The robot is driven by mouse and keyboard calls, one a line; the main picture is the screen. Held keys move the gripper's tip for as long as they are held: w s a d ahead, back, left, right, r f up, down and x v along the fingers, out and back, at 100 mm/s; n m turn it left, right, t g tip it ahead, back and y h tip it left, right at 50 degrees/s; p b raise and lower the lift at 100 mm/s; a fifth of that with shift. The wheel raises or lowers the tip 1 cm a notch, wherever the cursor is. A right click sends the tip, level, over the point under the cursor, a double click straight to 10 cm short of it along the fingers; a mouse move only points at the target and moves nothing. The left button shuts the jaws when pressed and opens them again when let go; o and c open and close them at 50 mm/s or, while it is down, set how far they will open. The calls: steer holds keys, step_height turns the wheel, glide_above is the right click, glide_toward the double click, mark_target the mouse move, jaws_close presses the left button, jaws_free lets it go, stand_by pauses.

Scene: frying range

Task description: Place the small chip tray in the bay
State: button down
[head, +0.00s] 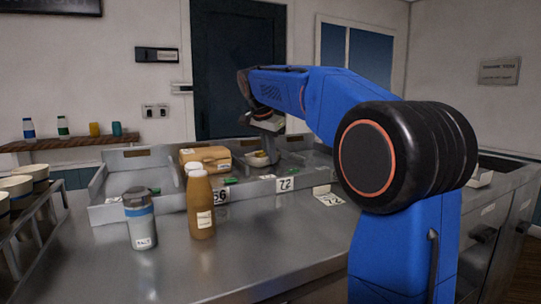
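Low metal walls form bays (172,200) along the counter, with a label reading 72 (285,184) on the front wall near the tray. Another label reading 72 (327,196) lies farther right. My arm hides part of the counter at the right.
A brown bottle (201,212) and a grey shaker with a blue band (140,220) stand in front of the bays. A rack with cups (22,186) is at left. The front middle counter is clear.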

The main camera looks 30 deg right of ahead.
steer(key=c, duration=2)
jaws_free()
steer(key=shift+c, duration=0.2)
steer(key=v, duration=1.2)
steer(key=shift+r, duration=0.1)
